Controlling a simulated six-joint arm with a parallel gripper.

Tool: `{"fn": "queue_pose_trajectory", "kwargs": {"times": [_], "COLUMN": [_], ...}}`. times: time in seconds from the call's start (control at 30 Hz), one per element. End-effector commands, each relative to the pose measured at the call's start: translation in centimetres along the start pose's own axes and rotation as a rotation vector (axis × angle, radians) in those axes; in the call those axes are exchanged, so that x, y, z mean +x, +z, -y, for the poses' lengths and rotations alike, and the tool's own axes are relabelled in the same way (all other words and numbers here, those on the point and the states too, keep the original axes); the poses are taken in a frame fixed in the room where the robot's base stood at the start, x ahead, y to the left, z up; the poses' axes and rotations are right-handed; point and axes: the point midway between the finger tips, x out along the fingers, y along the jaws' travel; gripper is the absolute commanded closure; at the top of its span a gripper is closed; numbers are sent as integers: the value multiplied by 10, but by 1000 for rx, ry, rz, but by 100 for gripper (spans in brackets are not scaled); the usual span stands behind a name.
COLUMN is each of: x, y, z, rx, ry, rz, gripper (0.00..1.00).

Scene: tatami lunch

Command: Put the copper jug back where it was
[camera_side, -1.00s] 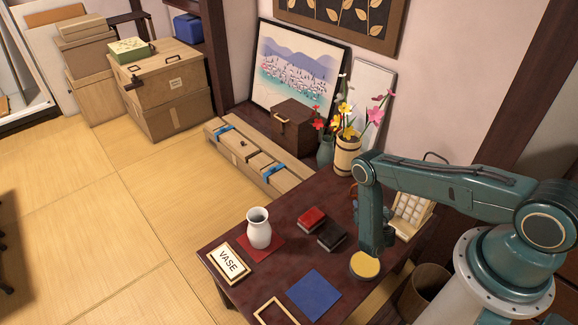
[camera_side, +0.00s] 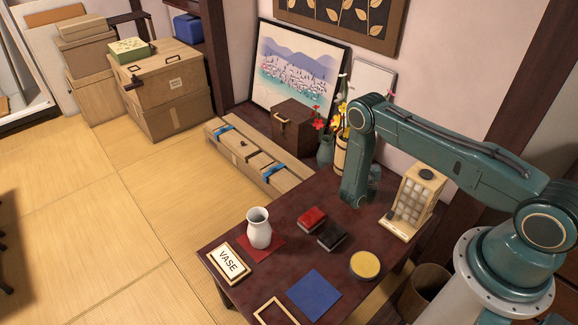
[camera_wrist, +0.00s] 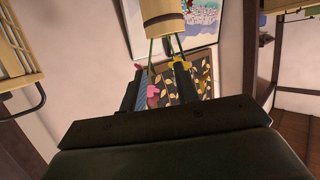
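I cannot make out the copper jug in either current view; my arm hides part of the dark table (camera_side: 290,215) toward the wall. My gripper is mostly hidden behind my forearm in the side view, near the back right of the table. In the wrist view my gripper (camera_wrist: 158,88) shows two dark fingers apart. Between them I see the gold-leaf picture and flowers beyond, and no held object. A blue square mat (camera_side: 314,292) lies bare at the table's front. A white vase (camera_side: 259,229) stands on a red mat (camera_side: 277,247).
The VASE sign (camera_side: 229,262) lies beside the vase. Red (camera_side: 312,217) and black (camera_side: 332,236) boxes sit mid-table. A yellow-topped round item (camera_side: 365,265) is at the right edge. A lattice lamp (camera_side: 412,200) stands right of my arm. A flower bucket (camera_side: 340,155) stands behind it.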

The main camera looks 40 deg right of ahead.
Motion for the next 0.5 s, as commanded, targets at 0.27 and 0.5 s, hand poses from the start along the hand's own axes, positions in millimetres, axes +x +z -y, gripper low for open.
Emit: {"fn": "queue_pose_trajectory", "kwargs": {"times": [0.27,0.5], "x": [-4,-21], "y": [-82,-141], "z": [11,15], "rx": [49,82], "ry": [100,161], "rz": [18,73], "gripper": [69,69]}}
